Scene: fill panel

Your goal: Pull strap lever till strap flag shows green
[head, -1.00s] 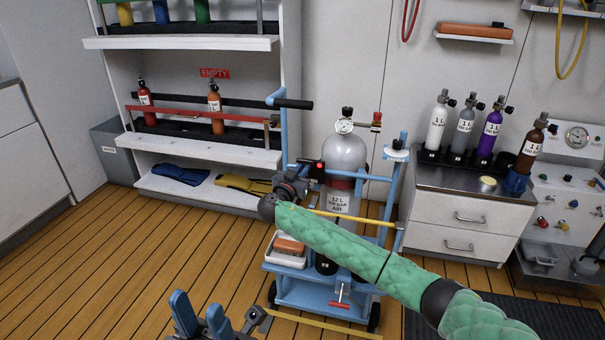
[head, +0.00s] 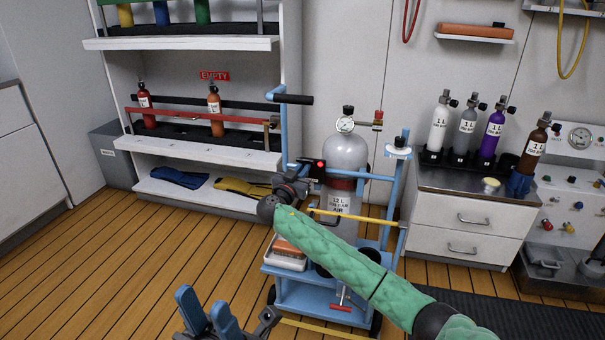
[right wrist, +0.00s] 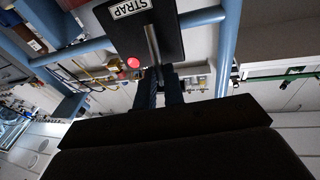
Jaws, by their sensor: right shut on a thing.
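The strap box is a small black housing on the blue trolley frame; it shows in the head view (head: 317,172) and, with a white STRAP label, in the right wrist view (right wrist: 122,28). A round red flag (right wrist: 133,62) shows at its edge, and it is red in the head view too (head: 320,165). The strap lever (right wrist: 151,45) is a thin metal rod coming from the box. My right gripper (right wrist: 160,78) is shut on the lever's end; its fingers hide the tip. My left gripper (head: 207,312) is open and empty at the bottom of the head view.
The blue trolley (head: 310,292) carries a grey cylinder (head: 345,155) with a dark red strap band. A yellow bar (head: 362,217) crosses its front, close to my right arm. A shelf (head: 205,150) stands behind left, a drawer cabinet (head: 462,225) right. Wooden floor is clear at left.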

